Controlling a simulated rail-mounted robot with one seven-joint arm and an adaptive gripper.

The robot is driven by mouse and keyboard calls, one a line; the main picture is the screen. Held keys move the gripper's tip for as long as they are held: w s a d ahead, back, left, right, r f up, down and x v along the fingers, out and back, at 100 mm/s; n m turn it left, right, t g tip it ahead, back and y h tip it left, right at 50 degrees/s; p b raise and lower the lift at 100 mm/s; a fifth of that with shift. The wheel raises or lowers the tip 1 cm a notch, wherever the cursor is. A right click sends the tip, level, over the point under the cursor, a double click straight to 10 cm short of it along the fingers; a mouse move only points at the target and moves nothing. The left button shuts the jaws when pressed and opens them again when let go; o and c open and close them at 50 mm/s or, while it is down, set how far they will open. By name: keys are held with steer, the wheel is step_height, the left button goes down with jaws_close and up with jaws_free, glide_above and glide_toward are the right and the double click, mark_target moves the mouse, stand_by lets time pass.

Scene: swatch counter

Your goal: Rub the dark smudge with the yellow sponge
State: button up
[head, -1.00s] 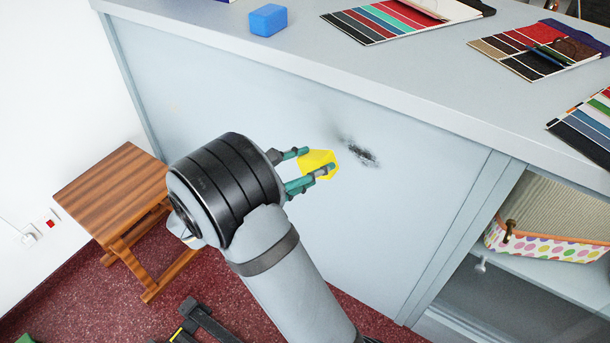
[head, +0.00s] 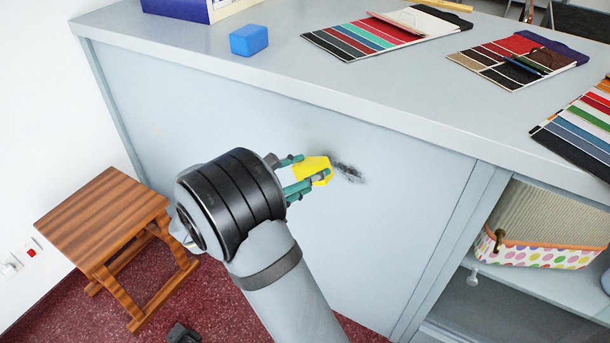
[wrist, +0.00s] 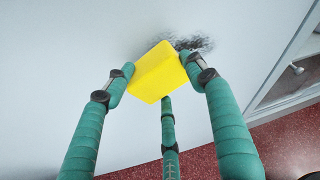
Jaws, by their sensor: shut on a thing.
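My gripper (head: 306,176) has its green fingers closed around the yellow sponge (head: 313,169), in front of the counter's pale front panel (head: 400,215). The dark smudge (head: 348,172) is on that panel, just right of the sponge in the head view. In the wrist view the sponge (wrist: 157,72) sits between the fingers, and the smudge (wrist: 196,44) shows beyond its upper right edge. The sponge hides part of the panel behind it. I cannot tell whether the sponge touches the panel.
A blue block (head: 249,40) and several colour swatch cards (head: 385,36) lie on the counter top (head: 290,75). A wooden stool (head: 105,215) stands at the left. An open shelf at the right holds a dotted basket (head: 545,253). The panel around the smudge is clear.

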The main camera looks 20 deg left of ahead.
steer(key=shift+w+d, duration=0.25)
steer(key=shift+w, duration=0.6)
stand_by(0.3)
steer(key=shift+s+d, duration=0.55)
steer(key=shift+d, duration=1.45)
steer(key=shift+s+d, duration=0.5)
steer(key=shift+d, duration=1.45)
steer(key=shift+s+d, duration=0.55)
steer(key=shift+d, duration=1.45)
steer(key=shift+r, duration=0.1)
steer(key=shift+a, duration=0.1)
